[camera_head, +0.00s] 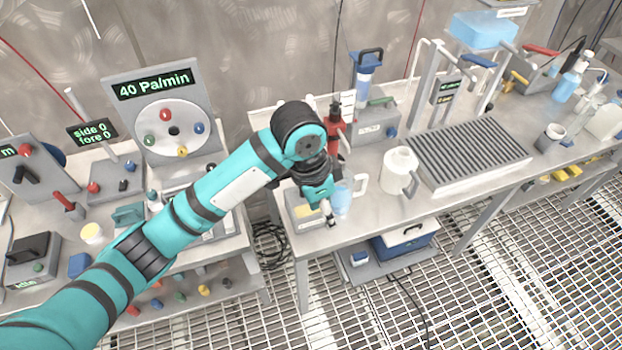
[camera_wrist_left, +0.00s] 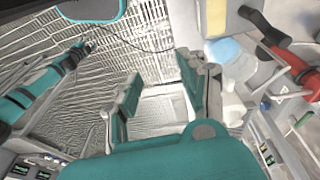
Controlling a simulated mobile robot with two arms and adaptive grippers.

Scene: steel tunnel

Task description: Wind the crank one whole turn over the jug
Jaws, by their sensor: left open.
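My left gripper (camera_head: 326,212) hangs over the front left corner of the right-hand bench. In the wrist view its two teal fingers (camera_wrist_left: 158,95) stand wide apart with nothing between them. A red device with a dark top (camera_head: 336,128), which looks like the crank unit, stands just behind the gripper; its red body and black arm show at the right of the wrist view (camera_wrist_left: 292,68). A pale blue clear vessel with a handle, probably the jug (camera_head: 343,200), stands right beside the gripper; the gripper partly hides it, and I cannot tell whether they touch.
A white jug-like pot (camera_head: 398,168) and a grey ribbed tray (camera_head: 468,155) stand to the right. A blue-topped cylinder (camera_head: 366,75) is behind. The left bench holds a dial panel (camera_head: 165,110). A teal arm, probably my right (camera_wrist_left: 40,85), shows in the wrist view.

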